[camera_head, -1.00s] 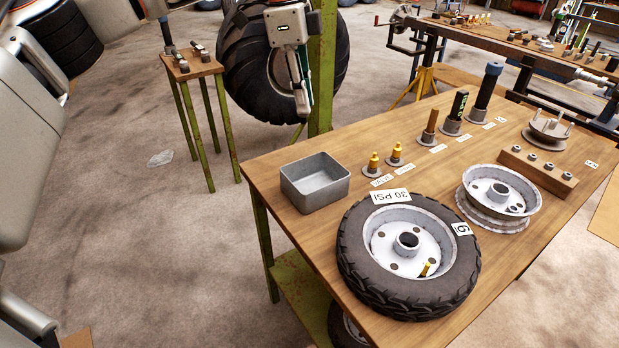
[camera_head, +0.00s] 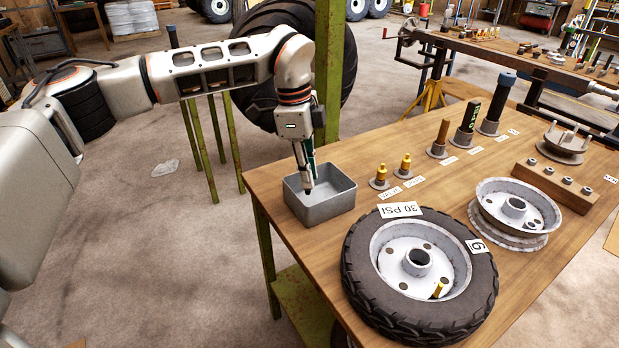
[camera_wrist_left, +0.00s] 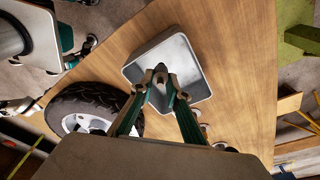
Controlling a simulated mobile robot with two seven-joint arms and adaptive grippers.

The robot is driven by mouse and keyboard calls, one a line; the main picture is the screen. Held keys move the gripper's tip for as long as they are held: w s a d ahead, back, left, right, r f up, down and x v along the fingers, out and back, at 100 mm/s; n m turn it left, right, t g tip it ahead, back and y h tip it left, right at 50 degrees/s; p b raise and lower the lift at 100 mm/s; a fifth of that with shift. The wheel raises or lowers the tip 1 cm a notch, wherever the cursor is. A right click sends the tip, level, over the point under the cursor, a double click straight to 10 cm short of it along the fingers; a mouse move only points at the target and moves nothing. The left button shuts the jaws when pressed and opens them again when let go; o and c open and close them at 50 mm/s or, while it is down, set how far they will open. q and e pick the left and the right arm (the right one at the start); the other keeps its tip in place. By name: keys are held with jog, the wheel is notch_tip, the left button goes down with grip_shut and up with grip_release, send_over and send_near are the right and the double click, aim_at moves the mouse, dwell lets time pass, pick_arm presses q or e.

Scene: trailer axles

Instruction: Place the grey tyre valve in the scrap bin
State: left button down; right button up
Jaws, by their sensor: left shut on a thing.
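The scrap bin, an open grey metal box (camera_head: 325,211), stands at the near left corner of the wooden table. My left gripper (camera_head: 308,190) points down into the bin's opening. In the left wrist view its fingertips (camera_wrist_left: 160,84) are close together over the bin (camera_wrist_left: 187,52). The gripper is shut on a small grey piece, which looks like the grey tyre valve (camera_wrist_left: 158,94); the fingers hide most of it. Part of what looks like my right gripper (camera_wrist_left: 78,48) shows at the upper left of that view, too small to read its jaws.
A tyre on a white rim (camera_head: 420,270) lies just right of the bin, with a yellow valve in it. Two yellow valves (camera_head: 380,178) stand behind it near labels. A bare rim (camera_head: 510,205) and several upright tools are farther right. A green post (camera_head: 328,70) rises behind the bin.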

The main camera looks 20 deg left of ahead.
pick_arm(q)
jog(key=shift+f, duration=0.7)
jog(key=shift+r, duration=0.15)
pick_arm(e)
jog(key=shift+w+r, duration=0.4)
jog(key=shift+w, duration=0.05)
pick_arm(q)
jog(key=shift+f, duration=0.6)
jog(key=c, duration=2)
grip_release()
jog(key=shift+o, duration=0.2)
pick_arm(e)
jog(key=shift+s+a+f, duration=0.1)
jog(key=shift+s+f, duration=0.3)
jog(key=shift+s, duration=0.15)
jog(key=shift+w, duration=0.15)
pick_arm(q)
jog(key=shift+r, duration=0.1)
pick_arm(e)
jog(key=shift+f, duration=0.1)
